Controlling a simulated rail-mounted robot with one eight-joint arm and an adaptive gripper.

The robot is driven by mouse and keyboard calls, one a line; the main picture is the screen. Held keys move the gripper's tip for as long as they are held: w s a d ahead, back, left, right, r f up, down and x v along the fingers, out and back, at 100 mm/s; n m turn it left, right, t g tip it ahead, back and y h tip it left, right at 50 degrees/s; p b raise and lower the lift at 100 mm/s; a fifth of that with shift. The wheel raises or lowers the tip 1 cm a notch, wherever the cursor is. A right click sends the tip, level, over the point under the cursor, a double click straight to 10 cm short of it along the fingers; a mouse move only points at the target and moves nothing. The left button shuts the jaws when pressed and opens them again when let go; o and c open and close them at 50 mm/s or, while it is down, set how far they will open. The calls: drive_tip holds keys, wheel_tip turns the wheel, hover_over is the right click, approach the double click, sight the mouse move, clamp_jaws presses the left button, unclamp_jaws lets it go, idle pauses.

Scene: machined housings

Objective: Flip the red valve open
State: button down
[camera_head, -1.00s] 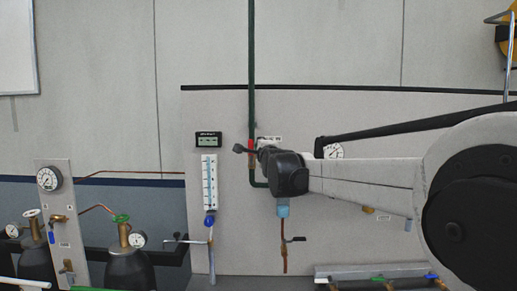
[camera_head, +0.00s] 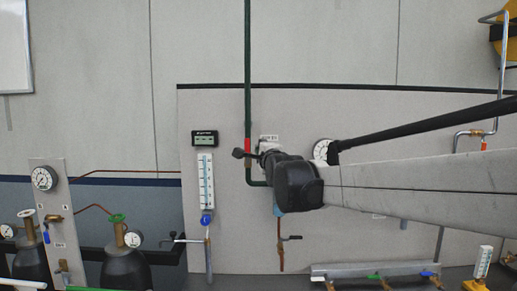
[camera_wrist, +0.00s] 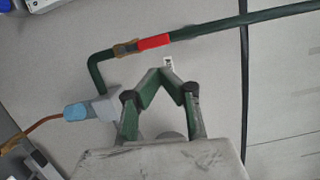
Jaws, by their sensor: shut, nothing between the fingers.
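The red valve handle (camera_wrist: 154,42) lies along the green pipe (camera_wrist: 210,29) in the wrist view, next to a brass fitting (camera_wrist: 125,48). In the head view the red handle (camera_head: 248,145) is upright, in line with the vertical green pipe (camera_head: 248,60). My gripper (camera_wrist: 163,73) is shut and empty in the wrist view. Its fingertips point toward the red handle and appear a little short of it; I cannot tell the exact gap. In the head view my gripper (camera_head: 242,153) is beside the handle, partly hiding the area below it.
A blue fitting (camera_wrist: 82,111) and copper tube sit below the pipe bend. A flowmeter (camera_head: 206,182) and digital display (camera_head: 205,138) are left of the pipe. A round gauge (camera_head: 322,149) is to the right, partly behind my arm. Gas cylinders (camera_head: 121,268) stand at lower left.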

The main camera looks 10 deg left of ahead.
drive_tip(key=shift+v, duration=2.1)
drive_tip(key=s+d+f+n+g+h+b, duration=0.2)
drive_tip(key=s+d+f+n, duration=0.2)
drive_tip(key=s+d+f, duration=0.5)
drive_tip(key=s+d+f+n+g+h+b, duration=0.2)
drive_tip(key=s+d+f+n+g, duration=0.3)
drive_tip(key=s+d, duration=0.55)
drive_tip(key=s+d+f+n+g+h+b, duration=0.1)
drive_tip(key=s+d+f, duration=0.4)
drive_tip(key=s+f, duration=0.5)
drive_tip(key=s+d+f+n+g+h+b, duration=0.1)
drive_tip(key=s+d+f+n, duration=0.3)
drive_tip(key=s+f, duration=0.6)
drive_tip(key=shift+s+d+f+n+g+h, duration=0.3)
drive_tip(key=shift+s+d+f+g+h, duration=0.1)
drive_tip(key=shift+s+d, duration=0.5)
